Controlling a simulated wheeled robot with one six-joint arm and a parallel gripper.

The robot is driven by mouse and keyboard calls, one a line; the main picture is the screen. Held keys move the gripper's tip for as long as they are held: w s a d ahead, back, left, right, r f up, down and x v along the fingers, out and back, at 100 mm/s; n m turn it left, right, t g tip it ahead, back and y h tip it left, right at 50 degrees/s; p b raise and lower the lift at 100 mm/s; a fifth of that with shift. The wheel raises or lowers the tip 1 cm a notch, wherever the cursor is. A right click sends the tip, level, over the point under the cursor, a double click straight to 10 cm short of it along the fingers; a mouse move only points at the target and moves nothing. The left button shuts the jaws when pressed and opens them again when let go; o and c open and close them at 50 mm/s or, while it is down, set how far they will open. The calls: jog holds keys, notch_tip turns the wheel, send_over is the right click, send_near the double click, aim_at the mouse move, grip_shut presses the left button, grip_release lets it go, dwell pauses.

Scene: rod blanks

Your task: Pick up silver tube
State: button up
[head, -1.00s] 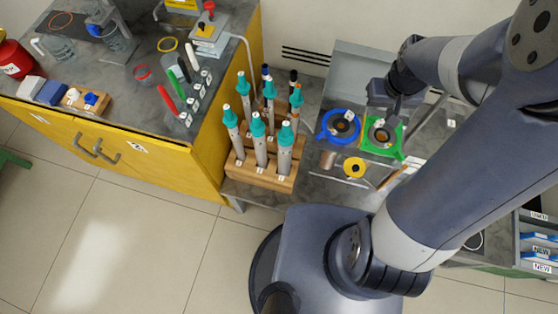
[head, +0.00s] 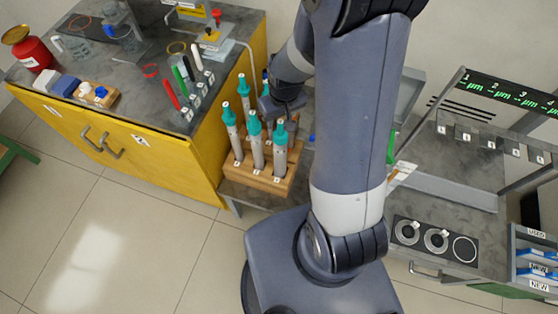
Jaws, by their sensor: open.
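A wooden rack (head: 270,181) holds several upright silver tubes with teal tops. One silver tube (head: 257,154) stands in the front row, with another (head: 280,160) to its right and one (head: 233,138) to its left. A further one (head: 244,97) stands behind them. I cannot tell which is the task's silver tube. My gripper (head: 279,114) is open over the back right of the rack, close behind the front tubes. Its fingertips are partly hidden, and so are the rack's back right places.
The yellow bench (head: 160,158) at left carries red, green and white rods (head: 171,97), beakers and a red can (head: 30,51). My arm hides most of the area right of the rack. A bench with three round dials (head: 436,241) stands at right.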

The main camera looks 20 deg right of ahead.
aim_at(281, 122)
jog(key=shift+w+d+f+p, duration=0.1)
jog(key=shift+w+f+p, duration=0.15)
jog(key=shift+f, duration=1.05)
jog(key=shift+w+d+f+p, duration=0.15)
jog(key=shift+w+f, duration=0.1)
jog(key=shift+f, duration=1)
jog(key=shift+c, duration=0.4)
grip_shut()
